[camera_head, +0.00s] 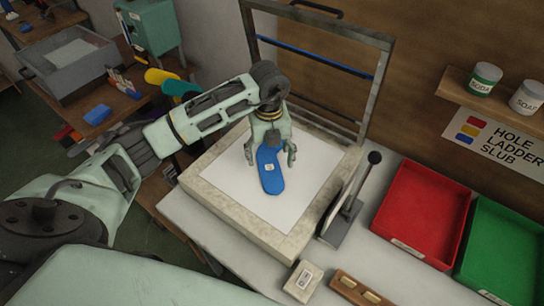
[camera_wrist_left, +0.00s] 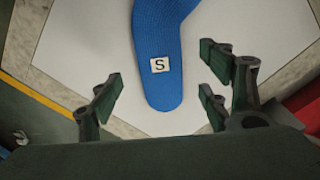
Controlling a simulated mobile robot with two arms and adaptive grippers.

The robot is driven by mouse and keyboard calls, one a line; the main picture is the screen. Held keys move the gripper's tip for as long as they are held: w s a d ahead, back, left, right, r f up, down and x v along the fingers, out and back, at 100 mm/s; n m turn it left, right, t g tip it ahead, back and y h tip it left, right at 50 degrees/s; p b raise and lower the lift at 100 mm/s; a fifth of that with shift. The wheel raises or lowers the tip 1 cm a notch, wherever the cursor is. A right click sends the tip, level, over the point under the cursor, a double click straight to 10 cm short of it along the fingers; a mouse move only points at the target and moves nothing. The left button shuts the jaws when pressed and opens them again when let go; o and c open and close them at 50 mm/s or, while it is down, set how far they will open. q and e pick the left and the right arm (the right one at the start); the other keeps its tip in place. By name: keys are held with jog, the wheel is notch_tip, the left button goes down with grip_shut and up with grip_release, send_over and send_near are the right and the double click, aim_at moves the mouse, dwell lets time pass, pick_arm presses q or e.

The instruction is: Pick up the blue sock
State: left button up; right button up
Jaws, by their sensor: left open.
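The blue sock (camera_head: 271,182) lies flat on a white sheet (camera_head: 315,165) inside a pale stone-like frame. Its rounded end points towards the front. In the left wrist view the sock (camera_wrist_left: 158,30) carries a small tag marked "S" and its upper part bends to the right. My left gripper (camera_head: 270,156) is over the sock with its fingers open on either side of it. In the left wrist view the open fingers (camera_wrist_left: 160,92) are left and right of the tagged end, apart from it. The gripper hides the sock's far part in the head view. My right gripper is not in view.
A raised hinged frame with a blue bar (camera_head: 318,56) stands behind the sheet. A lever with a dark knob (camera_head: 374,158) stands to the right. Beyond it are a red tray (camera_head: 425,208) and a green tray (camera_head: 505,255). A small block (camera_head: 302,281) lies in front.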

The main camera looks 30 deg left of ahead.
aim_at(269, 166)
pick_arm(q)
jog(key=shift+w+a+f+p, duration=0.15)
jog(key=shift+f+p, duration=0.3)
jog(key=shift+f, duration=1.45)
jog(key=c, duration=1)
jog(key=shift+r, duration=0.1)
